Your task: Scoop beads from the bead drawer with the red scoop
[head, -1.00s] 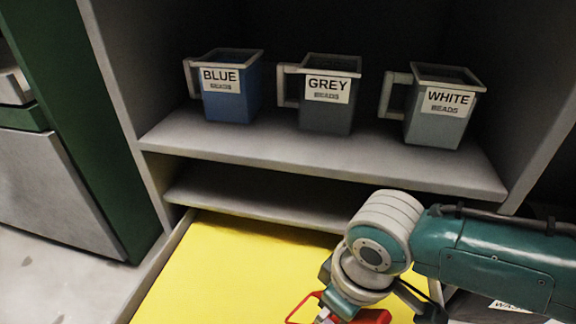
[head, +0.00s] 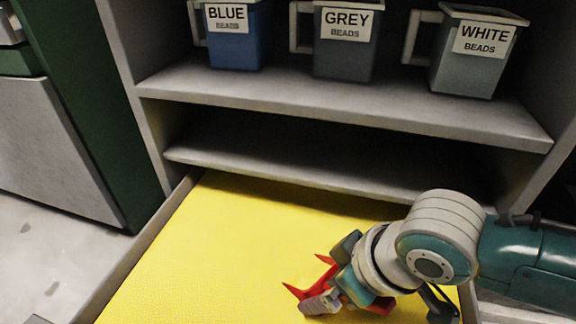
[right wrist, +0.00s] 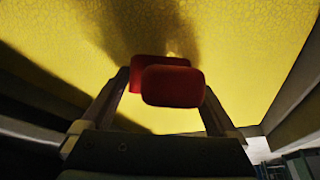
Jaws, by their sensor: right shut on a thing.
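The red scoop (head: 316,283) is in my right gripper (head: 328,298), low over the bead drawer (head: 140,256) in the head view. The drawer is filled with an even layer of yellow beads (head: 222,250). In the right wrist view, my right gripper (right wrist: 165,108) is shut on the red scoop (right wrist: 172,86), with the yellow beads (right wrist: 240,50) beyond it. The scoop's bowl is partly hidden by the gripper, and I cannot tell whether it touches the beads or holds any. My left gripper is not in view.
A blue bead jug (head: 236,42), a grey bead jug (head: 343,50) and a white bead jug (head: 468,68) stand on the shelf (head: 330,105) above the drawer. A lower shelf (head: 300,172) overhangs its back. A green cabinet (head: 85,130) stands at left.

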